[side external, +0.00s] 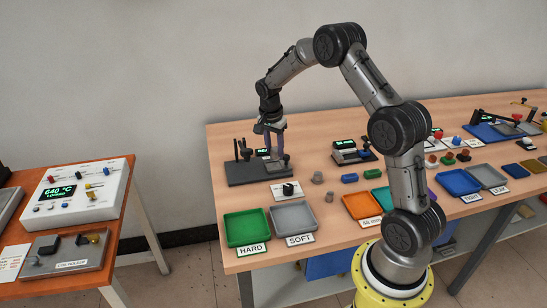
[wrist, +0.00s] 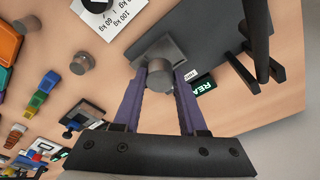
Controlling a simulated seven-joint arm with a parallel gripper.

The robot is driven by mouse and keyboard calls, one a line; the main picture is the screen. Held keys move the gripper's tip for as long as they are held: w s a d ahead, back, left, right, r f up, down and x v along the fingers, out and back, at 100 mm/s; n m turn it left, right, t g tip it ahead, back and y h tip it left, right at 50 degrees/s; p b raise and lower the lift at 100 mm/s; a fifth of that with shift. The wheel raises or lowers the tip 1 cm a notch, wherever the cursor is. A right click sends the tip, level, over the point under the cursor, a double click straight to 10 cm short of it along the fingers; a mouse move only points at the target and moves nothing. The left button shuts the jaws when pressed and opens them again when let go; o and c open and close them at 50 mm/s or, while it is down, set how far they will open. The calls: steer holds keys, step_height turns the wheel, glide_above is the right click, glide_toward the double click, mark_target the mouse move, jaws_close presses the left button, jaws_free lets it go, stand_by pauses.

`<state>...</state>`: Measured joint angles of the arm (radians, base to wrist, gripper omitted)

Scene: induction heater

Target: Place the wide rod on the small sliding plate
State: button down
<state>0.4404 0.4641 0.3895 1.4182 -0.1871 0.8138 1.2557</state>
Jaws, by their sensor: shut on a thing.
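My gripper (side external: 276,152) points down over the dark base of a device on the wooden table. In the wrist view its two purple fingers (wrist: 160,82) are shut on a short grey cylinder, which I take as the wide rod (wrist: 159,74). The small grey square sliding plate (wrist: 176,47) lies directly beneath and around the rod in that view. I cannot tell whether the rod touches the plate. In the side view the fingers hide the rod.
The dark device base (side external: 262,174) has upright black posts (side external: 241,150) at its left. A card with a black knob (side external: 288,188) lies in front. Loose grey cylinders (side external: 317,177) stand to the right. Green (side external: 247,227) and grey (side external: 293,217) trays sit at the front edge.

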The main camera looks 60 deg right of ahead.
mark_target(274, 157)
steer(key=shift+w+d+f, duration=0.2)
steer(key=shift+w+f, duration=0.15)
steer(key=shift+f, duration=1.6)
steer(key=shift+f, duration=0.1)
steer(key=shift+c, duration=2.3)
jaws_free()
